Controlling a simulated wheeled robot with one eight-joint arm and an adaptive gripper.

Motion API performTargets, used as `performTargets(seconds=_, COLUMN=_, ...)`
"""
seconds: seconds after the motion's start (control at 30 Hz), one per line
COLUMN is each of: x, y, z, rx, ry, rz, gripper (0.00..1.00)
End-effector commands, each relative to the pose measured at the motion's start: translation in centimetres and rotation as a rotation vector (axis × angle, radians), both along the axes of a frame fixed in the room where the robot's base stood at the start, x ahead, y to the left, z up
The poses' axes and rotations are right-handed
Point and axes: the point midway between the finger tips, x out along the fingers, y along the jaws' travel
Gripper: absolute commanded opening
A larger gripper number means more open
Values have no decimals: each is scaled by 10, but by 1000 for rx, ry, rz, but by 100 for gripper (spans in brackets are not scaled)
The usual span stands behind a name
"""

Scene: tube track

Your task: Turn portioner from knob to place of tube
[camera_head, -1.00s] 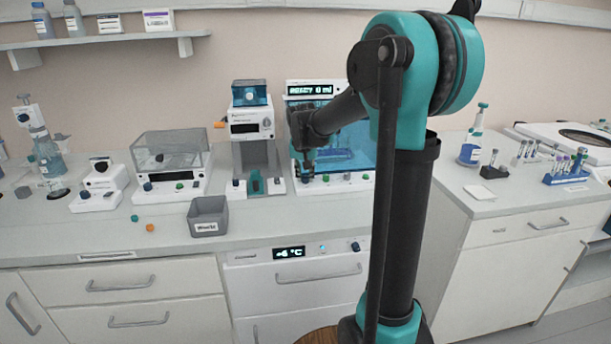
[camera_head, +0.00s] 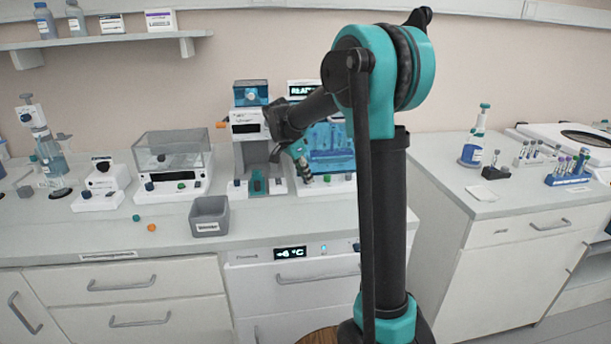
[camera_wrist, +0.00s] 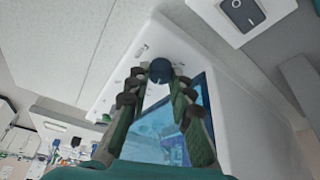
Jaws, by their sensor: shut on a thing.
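My gripper (camera_head: 306,179) is low at the portioner's front left in the head view. In the wrist view, my gripper (camera_wrist: 157,80) is shut on the knob, with one finger on each side. No tube can be made out inside the portioner.
A white machine with a blue top (camera_head: 251,122) stands close left of the portioner. A grey bin (camera_head: 209,216) sits near the counter's front edge. Tube racks (camera_head: 567,170) stand on the right counter. The counter between bin and portioner is mostly clear.

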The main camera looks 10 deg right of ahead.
Motion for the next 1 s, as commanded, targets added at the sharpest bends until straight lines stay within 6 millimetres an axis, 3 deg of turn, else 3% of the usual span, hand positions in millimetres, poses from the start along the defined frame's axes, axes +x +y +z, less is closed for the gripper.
performTargets(seconds=0.4, x=1, y=1, z=0, rx=1, ry=-1, rz=-160, gripper=0)
performTargets(seconds=0.9, x=1, y=1, z=0, rx=1, ry=0, rz=-174, gripper=0)
performTargets(seconds=0.93, x=1, y=1, z=0, rx=1, ry=0, rz=-174, gripper=25)
performTargets(seconds=1.0, x=1, y=1, z=0, rx=1, ry=0, rz=-174, gripper=34)
